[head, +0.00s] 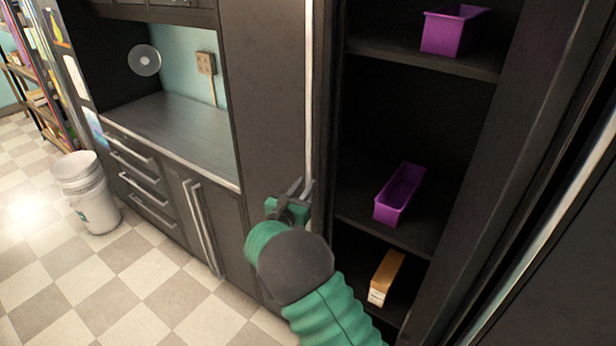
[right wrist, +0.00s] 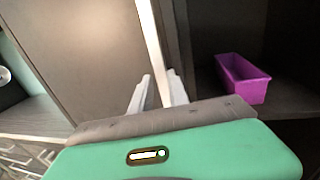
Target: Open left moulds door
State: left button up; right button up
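The left moulds door (head: 264,90) is a tall dark panel left of the open shelves. A long pale vertical handle (head: 309,80) runs along its right edge. The handle also shows in the right wrist view (right wrist: 151,35). My right gripper (head: 300,188) is at the handle's lower part. In the right wrist view my right gripper (right wrist: 160,85) has its fingers on either side of the handle, close to it. I cannot tell whether they press on it. How far the door stands open is unclear. My left gripper is not in view.
The shelves right of the door hold purple moulds (head: 399,194) (head: 452,30) and a tan block (head: 386,277). Another dark door edge with a pale strip stands at the far right. A counter (head: 170,128) and white bucket (head: 90,190) are left.

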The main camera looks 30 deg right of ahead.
jog(key=shift+x, duration=1.15)
jog(key=shift+s+d, duration=0.15)
jog(key=shift+d, duration=0.2)
jog(key=shift+a, duration=0.15)
grip_shut()
